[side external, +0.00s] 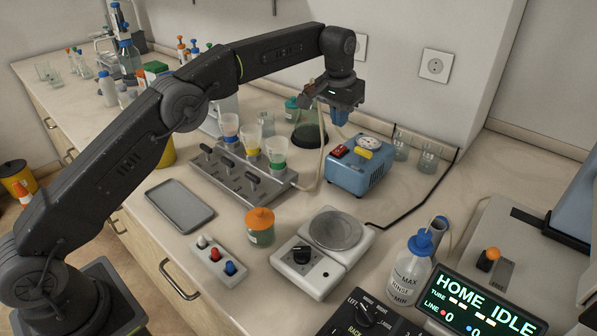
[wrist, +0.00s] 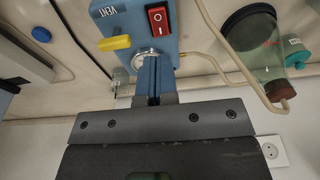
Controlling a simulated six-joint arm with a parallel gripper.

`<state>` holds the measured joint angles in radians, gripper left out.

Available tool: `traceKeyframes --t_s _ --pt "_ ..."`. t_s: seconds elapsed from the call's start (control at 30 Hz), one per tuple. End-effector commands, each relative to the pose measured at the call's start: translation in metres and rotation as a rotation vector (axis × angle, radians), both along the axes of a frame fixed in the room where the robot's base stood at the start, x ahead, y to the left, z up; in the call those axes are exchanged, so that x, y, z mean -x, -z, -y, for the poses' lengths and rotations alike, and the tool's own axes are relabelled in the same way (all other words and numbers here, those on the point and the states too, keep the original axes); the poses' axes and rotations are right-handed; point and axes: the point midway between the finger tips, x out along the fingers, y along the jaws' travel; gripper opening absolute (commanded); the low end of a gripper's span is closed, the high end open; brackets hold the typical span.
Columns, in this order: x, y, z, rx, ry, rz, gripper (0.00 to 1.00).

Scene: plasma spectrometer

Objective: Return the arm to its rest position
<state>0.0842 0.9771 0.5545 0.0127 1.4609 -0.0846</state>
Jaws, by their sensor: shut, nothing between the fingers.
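My arm reaches from the lower left over the bench in the side view, and its end hangs down above and behind the blue pump box (side external: 360,172). My gripper (side external: 340,121) points downward with its blue fingers together and nothing between them. In the wrist view the shut blue fingers (wrist: 152,62) reach toward the pump box, which shows a red rocker switch (wrist: 158,20), a yellow lever (wrist: 115,43) and a VENT label. I cannot tell from this view how far the fingertips are from the box.
A dark-green flask (side external: 309,130) stands close to my gripper. The manifold (side external: 235,175) holds three filter cups. The display (side external: 480,303) reads HOME IDLE.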

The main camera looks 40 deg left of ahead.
Motion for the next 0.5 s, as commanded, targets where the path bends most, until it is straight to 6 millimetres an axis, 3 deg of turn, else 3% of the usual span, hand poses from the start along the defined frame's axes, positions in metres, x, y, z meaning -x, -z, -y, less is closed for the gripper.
traceKeyframes --t_s 0.13,0.23,0.5 --pt "0.012 -0.026 -0.004 0.002 -0.001 0.023 0.00" --pt "0.032 -0.055 -0.009 0.004 0.000 0.049 0.00" --pt "0.119 -0.118 -0.025 0.007 0.001 0.128 0.00"
